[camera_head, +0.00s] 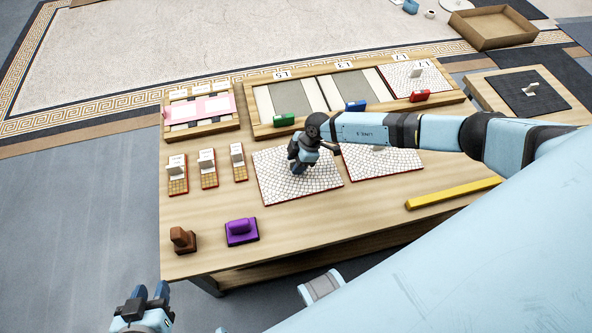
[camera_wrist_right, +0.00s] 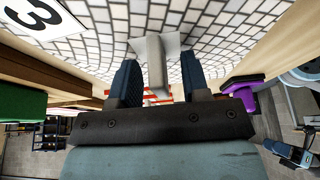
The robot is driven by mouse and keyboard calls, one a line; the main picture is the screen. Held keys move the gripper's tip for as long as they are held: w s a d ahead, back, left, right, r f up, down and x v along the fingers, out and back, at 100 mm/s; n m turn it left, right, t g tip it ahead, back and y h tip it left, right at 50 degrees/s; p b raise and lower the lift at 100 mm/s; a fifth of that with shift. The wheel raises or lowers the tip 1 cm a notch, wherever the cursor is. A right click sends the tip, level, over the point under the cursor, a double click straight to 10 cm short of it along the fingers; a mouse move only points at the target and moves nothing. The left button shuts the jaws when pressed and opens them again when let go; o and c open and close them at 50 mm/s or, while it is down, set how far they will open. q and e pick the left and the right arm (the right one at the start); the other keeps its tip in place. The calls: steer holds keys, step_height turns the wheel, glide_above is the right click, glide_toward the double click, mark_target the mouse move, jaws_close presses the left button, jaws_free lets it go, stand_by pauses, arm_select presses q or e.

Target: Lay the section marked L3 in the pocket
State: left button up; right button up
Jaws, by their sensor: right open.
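A white mosaic section (camera_head: 275,185) with a red edge lies flat on the table; its tag (camera_wrist_right: 45,15) reads 3 in the right wrist view. My right gripper (camera_head: 298,168) is over it and hides part of it. Its open fingers (camera_wrist_right: 162,85) stand either side of the section's pale upright grip (camera_wrist_right: 157,62). The wooden frame (camera_head: 257,132) behind holds the empty grey pocket (camera_head: 347,92) below the L3 label (camera_head: 343,65). My left gripper (camera_head: 150,292) is open and empty, off the table's front left corner.
Another mosaic section (camera_head: 385,163) lies to the right, partly behind my arm. A section (camera_head: 410,78) fills the L1 pocket; the L5 pocket (camera_head: 290,98) is empty. Green (camera_head: 284,120), blue (camera_head: 355,106) and red (camera_head: 419,96) blocks line the frame's front. A yellow bar (camera_head: 453,193) lies front right.

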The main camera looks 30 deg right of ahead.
jaws_close()
stand_by(0.4)
